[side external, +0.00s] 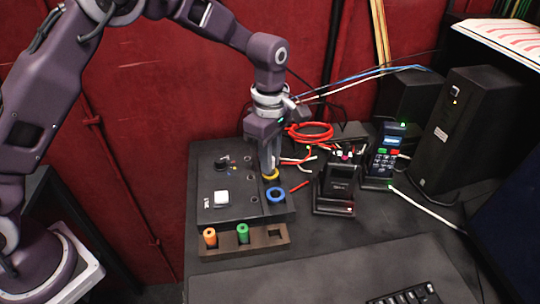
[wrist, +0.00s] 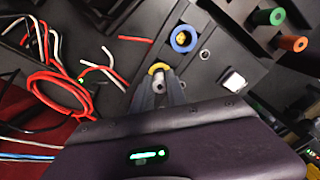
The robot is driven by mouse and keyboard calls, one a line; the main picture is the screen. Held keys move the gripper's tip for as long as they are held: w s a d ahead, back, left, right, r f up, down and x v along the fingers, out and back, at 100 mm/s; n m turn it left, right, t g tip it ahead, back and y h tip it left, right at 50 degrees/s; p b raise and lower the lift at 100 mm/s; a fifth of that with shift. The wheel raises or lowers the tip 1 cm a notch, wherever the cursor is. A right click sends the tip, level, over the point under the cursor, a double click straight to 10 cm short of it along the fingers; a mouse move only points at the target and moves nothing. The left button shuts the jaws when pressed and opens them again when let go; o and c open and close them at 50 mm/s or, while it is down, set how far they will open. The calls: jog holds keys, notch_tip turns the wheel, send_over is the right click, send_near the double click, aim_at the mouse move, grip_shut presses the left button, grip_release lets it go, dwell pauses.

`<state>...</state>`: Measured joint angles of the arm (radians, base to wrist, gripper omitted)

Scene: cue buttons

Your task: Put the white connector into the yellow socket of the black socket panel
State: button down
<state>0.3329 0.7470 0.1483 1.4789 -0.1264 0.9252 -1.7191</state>
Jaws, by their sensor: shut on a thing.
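The black socket panel (side external: 235,210) lies on the table, with a yellow socket ring (side external: 270,174) near its far right edge. My gripper (side external: 267,165) points down over that corner. In the wrist view my gripper (wrist: 161,90) is shut on the white connector (wrist: 160,85), which looks pale grey and sits between the fingers. The yellow socket (wrist: 158,68) shows right at the connector's end. I cannot tell whether the connector is in the ring or just above it. In the side view the fingers largely hide the connector.
A blue socket ring (side external: 276,195) lies in front of the yellow one. A white button (side external: 221,198) is on the panel. The front rack (side external: 260,243) holds an orange connector (side external: 210,237) and a green connector (side external: 243,232); its right slot is empty. Red cable (side external: 308,132) and handheld devices lie right.

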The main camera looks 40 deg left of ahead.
jog(key=shift+f, duration=0.1)
dwell(0.3)
jog(key=c, duration=1.1)
grip_release()
jog(key=shift+r, duration=3.5)
jog(key=shift+r, duration=0.1)
